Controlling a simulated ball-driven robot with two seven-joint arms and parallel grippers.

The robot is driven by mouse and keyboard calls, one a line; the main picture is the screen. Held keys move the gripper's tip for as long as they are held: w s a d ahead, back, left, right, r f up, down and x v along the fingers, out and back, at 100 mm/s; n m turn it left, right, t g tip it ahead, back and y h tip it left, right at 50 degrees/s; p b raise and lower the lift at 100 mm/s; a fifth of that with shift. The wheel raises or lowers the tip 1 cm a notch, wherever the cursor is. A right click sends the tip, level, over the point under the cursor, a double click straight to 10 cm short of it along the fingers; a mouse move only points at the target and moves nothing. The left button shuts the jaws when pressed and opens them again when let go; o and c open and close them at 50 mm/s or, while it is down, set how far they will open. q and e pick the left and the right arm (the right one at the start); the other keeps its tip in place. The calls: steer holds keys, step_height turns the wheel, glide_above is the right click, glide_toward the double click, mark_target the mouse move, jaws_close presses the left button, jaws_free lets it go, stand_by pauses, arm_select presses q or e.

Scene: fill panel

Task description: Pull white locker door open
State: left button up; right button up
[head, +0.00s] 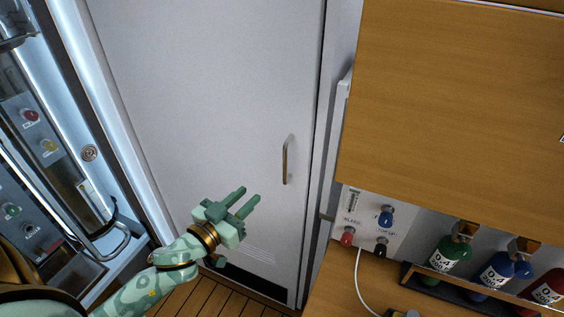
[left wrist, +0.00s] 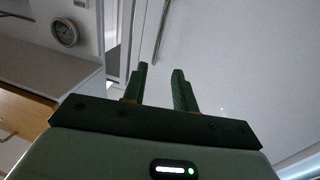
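The white locker door (head: 215,90) stands in the middle of the head view and looks shut. Its vertical metal handle (head: 286,160) is near the door's right edge. The handle also shows at the top of the left wrist view (left wrist: 161,32), ahead of the fingers. My left gripper (head: 250,200) is in front of the door, below and to the left of the handle, apart from it. Its two green fingers (left wrist: 160,82) are spread with nothing between them. My right gripper is in neither view.
A wooden cabinet (head: 455,90) and a panel with coloured knobs (head: 375,222) stand to the right. Several labelled bottles (head: 449,255) sit in a rack there. A glass-fronted unit with a curved handle (head: 105,243) is at the left. Wooden floor (head: 215,297) shows below the door.

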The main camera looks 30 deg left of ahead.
mark_target(284, 163)
arm_select(q)
steer(key=w, duration=0.5)
steer(key=w+d, duration=0.1)
steer(key=w, duration=0.4)
steer(key=w+d, duration=0.1)
steer(key=w, duration=0.4)
steer(key=shift+w+d, duration=0.2)
steer(key=shift+w, duration=0.2)
jaws_close()
